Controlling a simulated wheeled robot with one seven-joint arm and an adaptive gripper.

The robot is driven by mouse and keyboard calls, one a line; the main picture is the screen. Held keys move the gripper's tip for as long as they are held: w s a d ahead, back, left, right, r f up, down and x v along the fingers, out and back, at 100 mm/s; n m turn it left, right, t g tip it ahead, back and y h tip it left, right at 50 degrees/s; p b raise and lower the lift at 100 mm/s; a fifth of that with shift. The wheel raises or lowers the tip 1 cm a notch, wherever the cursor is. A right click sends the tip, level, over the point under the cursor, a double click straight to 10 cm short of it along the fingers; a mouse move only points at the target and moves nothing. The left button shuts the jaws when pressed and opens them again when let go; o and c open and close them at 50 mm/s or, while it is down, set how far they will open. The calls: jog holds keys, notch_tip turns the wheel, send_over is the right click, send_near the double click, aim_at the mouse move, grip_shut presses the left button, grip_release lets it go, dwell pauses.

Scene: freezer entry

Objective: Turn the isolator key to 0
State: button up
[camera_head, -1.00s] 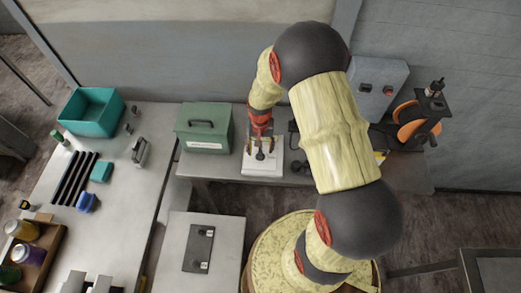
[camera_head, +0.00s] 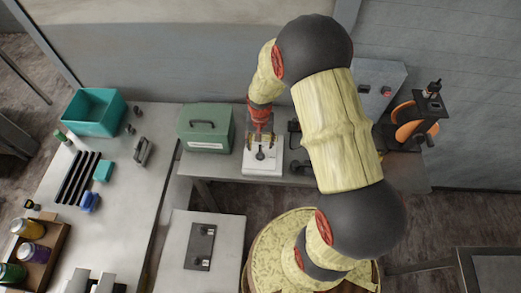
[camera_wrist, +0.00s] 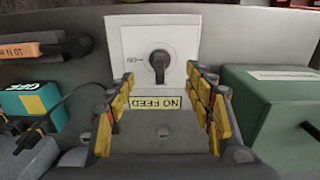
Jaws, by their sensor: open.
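The isolator is a pale box (camera_head: 248,166) on the bench, below my gripper in the head view. In the wrist view its white plate (camera_wrist: 187,40) carries a black rotary key (camera_wrist: 160,64), whose handle looks roughly up-and-down in the picture. An ON mark sits left of the key; no 0 mark is readable. In the head view my gripper (camera_head: 261,140) is over the isolator's far part.
A green lidded box (camera_head: 205,127) stands close left of the isolator. A grey control box (camera_head: 378,85) and an orange-and-black device (camera_head: 410,122) are to the right. The left table holds a teal bin (camera_head: 94,111) and small items.

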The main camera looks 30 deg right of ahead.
aim_at(260, 148)
jog(key=shift+r+p, duration=0.5)
jog(key=shift+r, duration=0.45)
notch_tip(260, 148, up, 12)
dwell(0.4)
